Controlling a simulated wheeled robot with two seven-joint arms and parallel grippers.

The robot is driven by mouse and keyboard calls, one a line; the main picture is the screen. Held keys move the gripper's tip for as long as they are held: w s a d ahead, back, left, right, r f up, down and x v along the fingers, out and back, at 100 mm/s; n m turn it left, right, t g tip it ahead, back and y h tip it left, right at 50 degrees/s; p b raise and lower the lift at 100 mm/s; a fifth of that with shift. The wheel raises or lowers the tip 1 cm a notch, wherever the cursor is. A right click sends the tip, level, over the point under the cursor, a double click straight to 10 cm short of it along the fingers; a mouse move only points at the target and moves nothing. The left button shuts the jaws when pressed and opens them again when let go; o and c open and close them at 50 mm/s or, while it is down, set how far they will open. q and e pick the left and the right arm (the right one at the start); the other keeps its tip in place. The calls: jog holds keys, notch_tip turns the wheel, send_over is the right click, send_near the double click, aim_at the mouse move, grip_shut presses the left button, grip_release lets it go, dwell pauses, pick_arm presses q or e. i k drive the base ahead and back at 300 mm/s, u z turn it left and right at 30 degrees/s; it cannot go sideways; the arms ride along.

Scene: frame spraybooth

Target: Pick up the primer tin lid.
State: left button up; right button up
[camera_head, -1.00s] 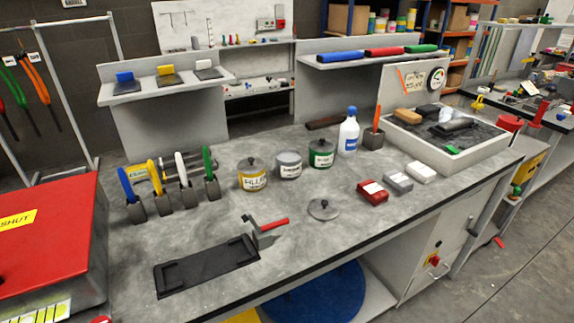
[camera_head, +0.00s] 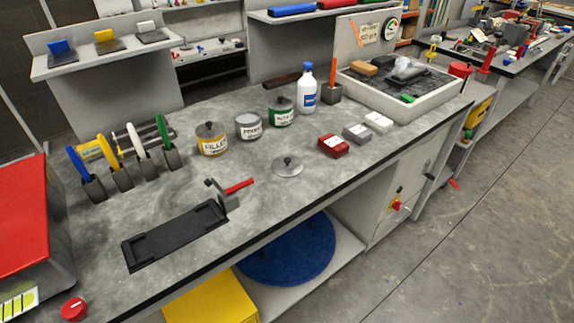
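The primer tin lid (camera_head: 287,167) is a round grey disc with a dark knob on top. It lies flat on the grey worktop, knob up, in front of the tins. The grey primer tin (camera_head: 248,127) stands behind it to the left, with no knobbed lid showing on top. A yellow filler tin (camera_head: 212,142) and a green tin (camera_head: 281,115) stand on either side of it, both with dark knobbed lids. Neither of my grippers is in view.
A black tray (camera_head: 175,236) and a red-handled tool (camera_head: 238,187) lie left of the lid. Red (camera_head: 333,146), grey (camera_head: 357,133) and white (camera_head: 379,122) blocks lie to its right. Colourful-handled tools in holders (camera_head: 171,159) stand at left. The worktop around the lid is clear.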

aim_at(287, 166)
jog(key=z, duration=2.15)
jog(key=i, duration=1.6)
jog(key=u, duration=3.75)
